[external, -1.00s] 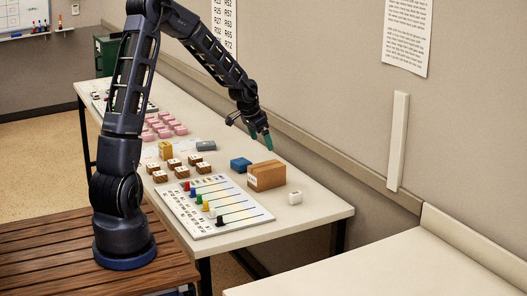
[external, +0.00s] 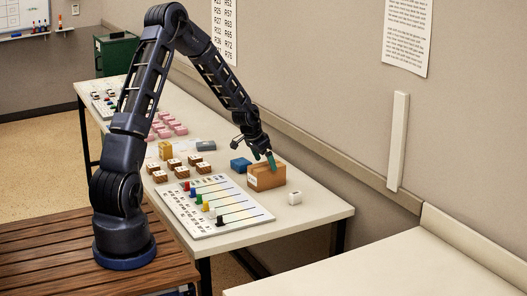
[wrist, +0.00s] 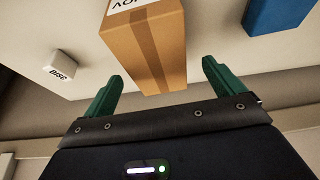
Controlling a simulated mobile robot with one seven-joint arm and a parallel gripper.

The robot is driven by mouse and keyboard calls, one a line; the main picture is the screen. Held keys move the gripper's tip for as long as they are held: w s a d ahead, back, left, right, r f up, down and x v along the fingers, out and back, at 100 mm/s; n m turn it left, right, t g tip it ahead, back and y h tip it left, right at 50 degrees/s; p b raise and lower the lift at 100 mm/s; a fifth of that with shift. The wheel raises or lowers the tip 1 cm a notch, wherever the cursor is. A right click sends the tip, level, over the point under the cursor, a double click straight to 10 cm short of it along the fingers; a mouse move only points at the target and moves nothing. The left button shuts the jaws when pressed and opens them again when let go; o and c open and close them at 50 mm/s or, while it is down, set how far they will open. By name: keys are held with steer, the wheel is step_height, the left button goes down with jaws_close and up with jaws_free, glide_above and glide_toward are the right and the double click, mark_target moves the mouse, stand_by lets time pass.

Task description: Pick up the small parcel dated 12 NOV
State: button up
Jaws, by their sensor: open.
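The brown cardboard parcel (external: 266,178) sits on the table near its right end. My gripper (external: 263,157) is just above the parcel. In the wrist view my gripper (wrist: 160,84) is open, with one green finger to each side of the parcel's near end. I cannot tell whether the fingers touch it.
A blue block (external: 241,165) stands close beside the parcel, left of it. A small white block (external: 295,198) lies to its right. A white board with coloured pegs (external: 215,205) lies in front. Brown and pink blocks stand farther left. The wall is close behind.

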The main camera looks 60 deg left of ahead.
mark_target(266, 166)
steer(key=shift+x, duration=2.55)
steer(key=shift+s+d+f, duration=0.15)
steer(key=shift+d+f, duration=0.1)
steer(key=shift+f, duration=0.1)
steer(key=c, duration=1.3)
steer(key=shift+o, duration=0.2)
steer(key=shift+r, duration=0.1)
